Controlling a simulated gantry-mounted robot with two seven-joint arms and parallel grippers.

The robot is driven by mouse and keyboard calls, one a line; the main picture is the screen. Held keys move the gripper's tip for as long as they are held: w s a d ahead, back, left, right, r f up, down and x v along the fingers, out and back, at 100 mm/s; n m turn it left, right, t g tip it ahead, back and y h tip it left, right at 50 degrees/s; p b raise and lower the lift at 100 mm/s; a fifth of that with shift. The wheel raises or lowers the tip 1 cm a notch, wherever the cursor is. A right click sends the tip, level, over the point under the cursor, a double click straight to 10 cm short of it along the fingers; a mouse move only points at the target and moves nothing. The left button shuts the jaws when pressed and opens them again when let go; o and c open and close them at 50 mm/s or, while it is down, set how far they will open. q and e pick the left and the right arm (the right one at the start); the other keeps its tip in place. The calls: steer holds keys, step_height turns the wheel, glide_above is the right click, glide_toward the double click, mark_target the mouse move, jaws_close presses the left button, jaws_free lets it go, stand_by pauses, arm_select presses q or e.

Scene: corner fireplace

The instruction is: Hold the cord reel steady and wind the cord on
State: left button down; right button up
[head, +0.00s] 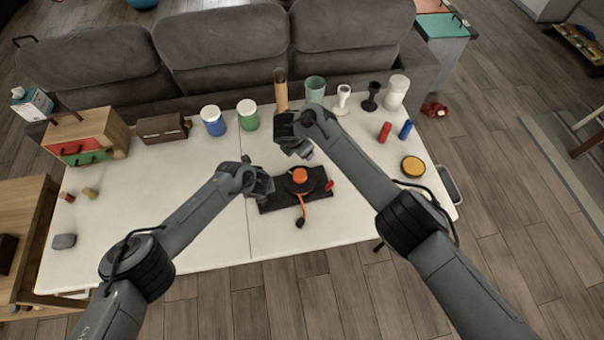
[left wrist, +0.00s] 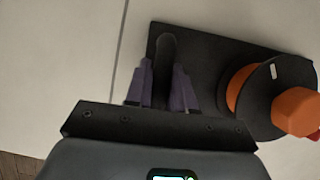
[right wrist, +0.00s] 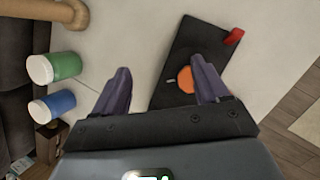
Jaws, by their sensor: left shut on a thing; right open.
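The cord reel stands on a black base plate (head: 266,203) near the table's front edge. It has a dark flange (left wrist: 262,100), an orange drum (left wrist: 236,88) and an orange hub (head: 300,175). An orange cord (head: 303,203) runs from it towards the front edge, ending in a dark plug (head: 299,222). My left gripper (head: 266,185) is shut on a dark upright handle (left wrist: 166,60) at the plate's left end, between its fingers in the left wrist view (left wrist: 163,68). My right gripper (head: 301,150) is open and empty, behind the reel and above the table; its spread fingers show in the right wrist view (right wrist: 160,70).
A red piece (head: 329,185) is at the plate's right end. Blue (head: 213,121) and green (head: 248,115) jars, a wooden cylinder (head: 281,90) and several cups and holders line the back. A yellow disc (head: 413,166) lies right. The table's left middle is clear.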

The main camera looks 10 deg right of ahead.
steer(key=w+d+f+n+t+y, duration=0.2)
steer(key=w+d+n+t, duration=0.1)
steer(key=w+d, duration=0.15)
arm_select(q)
steer(key=shift+d, duration=0.1)
arm_select(e)
steer(key=n+t+y, duration=0.2)
steer(key=n+y, duration=0.8)
steer(key=n, duration=0.7)
glide_toward(303, 176)
steer(key=x, duration=0.9)
steer(key=shift+w+a+f, duration=0.15)
steer(key=shift+w+a, duration=0.05)
steer(key=shift+w, duration=0.1)
